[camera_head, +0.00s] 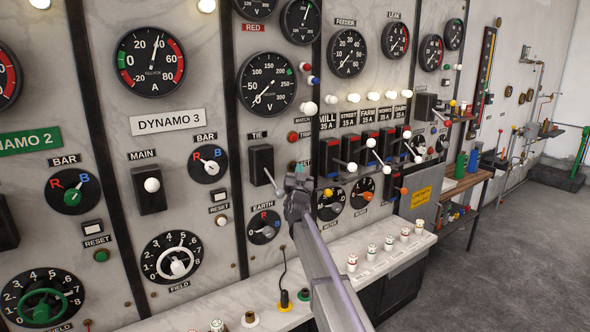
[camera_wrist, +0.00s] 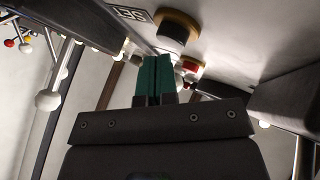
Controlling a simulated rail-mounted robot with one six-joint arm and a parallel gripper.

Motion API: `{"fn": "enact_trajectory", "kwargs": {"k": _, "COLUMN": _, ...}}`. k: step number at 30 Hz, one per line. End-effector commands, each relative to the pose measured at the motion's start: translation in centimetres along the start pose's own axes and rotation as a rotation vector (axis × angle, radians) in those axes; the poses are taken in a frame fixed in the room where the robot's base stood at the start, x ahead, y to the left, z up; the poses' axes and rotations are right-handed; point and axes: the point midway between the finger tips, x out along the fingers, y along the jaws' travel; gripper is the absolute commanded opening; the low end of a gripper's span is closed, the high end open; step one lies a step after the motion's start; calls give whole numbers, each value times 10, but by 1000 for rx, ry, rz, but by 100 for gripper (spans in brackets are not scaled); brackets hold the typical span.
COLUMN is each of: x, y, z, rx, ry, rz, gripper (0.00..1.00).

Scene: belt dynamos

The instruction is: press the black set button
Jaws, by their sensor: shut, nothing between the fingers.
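The black set button (camera_wrist: 174,33) sits in a brass-coloured ring on the pale panel, beside a label reading SET (camera_wrist: 130,13) in the wrist view. My gripper (camera_wrist: 154,68) has its two teal fingers together with nothing between them. The fingertips are just below the button in that picture; whether they touch it I cannot tell. In the head view my gripper (camera_head: 298,180) is close to the panel, right of the TIE switch and below a red button (camera_head: 293,136).
The TIE switch box (camera_head: 261,165) with its lever stands close on the left. Several white-knobbed levers (camera_head: 371,143) project on the right. A red button (camera_wrist: 190,65) lies near the set button in the wrist view. A pale ledge (camera_head: 225,321) with small knobs runs below.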

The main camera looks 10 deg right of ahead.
Motion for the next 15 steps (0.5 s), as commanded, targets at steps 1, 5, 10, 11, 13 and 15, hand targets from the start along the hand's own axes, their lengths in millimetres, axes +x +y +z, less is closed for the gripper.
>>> {"fn": "enact_trajectory", "kwargs": {"k": 1, "x": 0, "y": 0, "z": 0, "rx": 0, "ry": 0, "rz": 0, "gripper": 0}}
{"fn": "enact_trajectory", "kwargs": {"k": 5, "x": 1, "y": 0, "z": 0, "rx": 0, "ry": 0, "rz": 0, "gripper": 0}}
{"fn": "enact_trajectory", "kwargs": {"k": 10, "x": 2, "y": -1, "z": 2, "rx": 0, "ry": 0, "rz": 0, "gripper": 0}}
{"fn": "enact_trajectory", "kwargs": {"k": 11, "x": 2, "y": -2, "z": 2, "rx": 0, "ry": 0, "rz": 0, "gripper": 0}}
{"fn": "enact_trajectory", "kwargs": {"k": 13, "x": 3, "y": -2, "z": 2, "rx": 0, "ry": 0, "rz": 0, "gripper": 0}}
{"fn": "enact_trajectory", "kwargs": {"k": 15, "x": 4, "y": -2, "z": 3, "rx": 0, "ry": 0, "rz": 0, "gripper": 0}}
